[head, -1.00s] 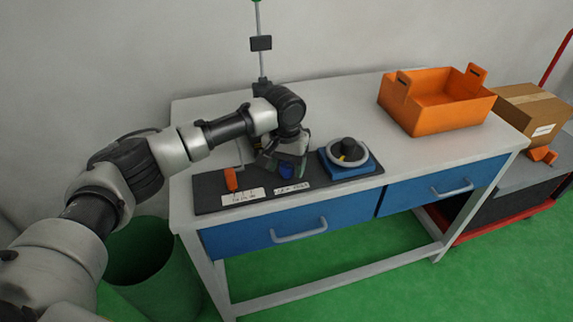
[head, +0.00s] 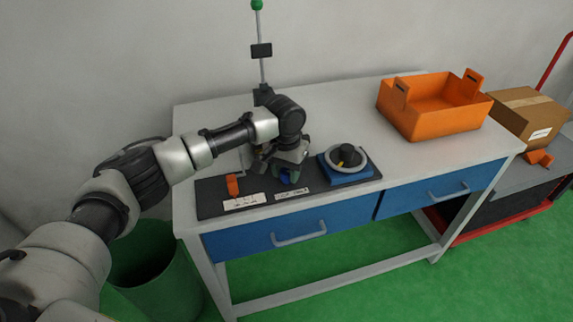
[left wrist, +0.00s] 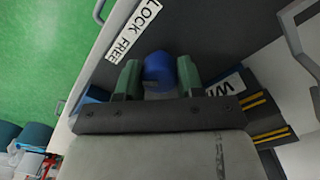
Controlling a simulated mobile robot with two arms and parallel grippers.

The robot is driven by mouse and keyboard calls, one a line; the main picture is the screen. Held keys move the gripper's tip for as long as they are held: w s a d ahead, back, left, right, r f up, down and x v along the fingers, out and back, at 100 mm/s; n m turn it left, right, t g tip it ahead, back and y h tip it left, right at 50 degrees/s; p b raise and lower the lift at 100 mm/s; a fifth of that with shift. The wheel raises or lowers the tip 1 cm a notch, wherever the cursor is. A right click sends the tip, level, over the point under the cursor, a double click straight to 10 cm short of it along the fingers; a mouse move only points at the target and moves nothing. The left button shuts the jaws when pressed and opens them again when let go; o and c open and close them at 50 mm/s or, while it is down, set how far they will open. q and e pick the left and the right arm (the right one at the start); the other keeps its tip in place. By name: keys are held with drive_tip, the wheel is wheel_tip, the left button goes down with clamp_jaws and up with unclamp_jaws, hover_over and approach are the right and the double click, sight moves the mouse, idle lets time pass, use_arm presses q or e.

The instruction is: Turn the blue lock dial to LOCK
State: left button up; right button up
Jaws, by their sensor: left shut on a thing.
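The blue lock dial (left wrist: 160,72) sits between the green fingers of my left gripper (left wrist: 158,78) in the left wrist view. The gripper is shut on it. In the head view my left gripper (head: 288,173) is over the dark panel (head: 212,196) on the workbench and hides most of the dial. A white label (left wrist: 133,30) reading LOCK FREE lies beside the dial; it also shows in the head view (head: 292,193). Which word the dial points to cannot be made out. My right gripper is not in view.
On the panel, an orange handle (head: 232,185) stands left of the gripper. A blue base with a grey ring and black knob (head: 347,157) stands close on the right. An orange crate (head: 420,122) is farther right. The bench between crate and back wall side is clear.

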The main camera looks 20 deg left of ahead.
use_arm(q)
drive_tip(key=m+p, duration=0.1)
drive_tip(key=p, duration=0.1)
drive_tip(key=m+p, duration=0.2)
drive_tip(key=shift+r, duration=0.3)
drive_tip(key=m+p, duration=0.3)
drive_tip(key=m, duration=0.1)
drive_tip(key=shift+f, duration=0.15)
drive_tip(key=m+p, duration=0.2)
drive_tip(key=m, duration=0.2)
drive_tip(key=shift+m, duration=0.3)
drive_tip(key=m, duration=0.4)
drive_tip(key=shift+w+f+m+p, duration=0.1)
drive_tip(key=shift+f+m+p, duration=0.05)
drive_tip(key=shift+m+p, duration=0.2)
drive_tip(key=o, duration=0.9)
